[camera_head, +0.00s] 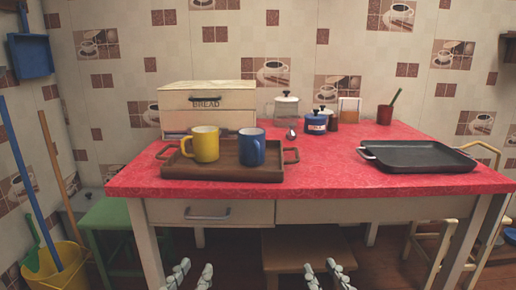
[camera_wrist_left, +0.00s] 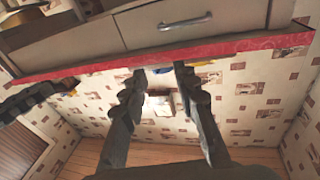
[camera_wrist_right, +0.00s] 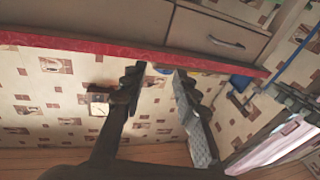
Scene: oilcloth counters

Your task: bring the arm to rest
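My left gripper (camera_head: 189,274) is at the bottom of the head view, in front of the table's front edge and below the tabletop. Its two fingers stand apart with nothing between them, also in the left wrist view (camera_wrist_left: 158,80). My right gripper (camera_head: 327,273) is at the bottom of the head view, to the right of the left one, at a similar height. Its fingers are apart and empty, also in the right wrist view (camera_wrist_right: 160,80). Neither gripper touches the table in the head view.
The red-topped table (camera_head: 330,185) holds a brown tray (camera_head: 222,174) with a yellow mug (camera_head: 206,144) and a blue mug (camera_head: 251,148), a bread box (camera_head: 208,101), a black griddle pan (camera_head: 417,155) and jars. A green stool (camera_head: 110,215), wooden stool (camera_head: 300,248) and yellow bucket (camera_head: 58,265) stand low.

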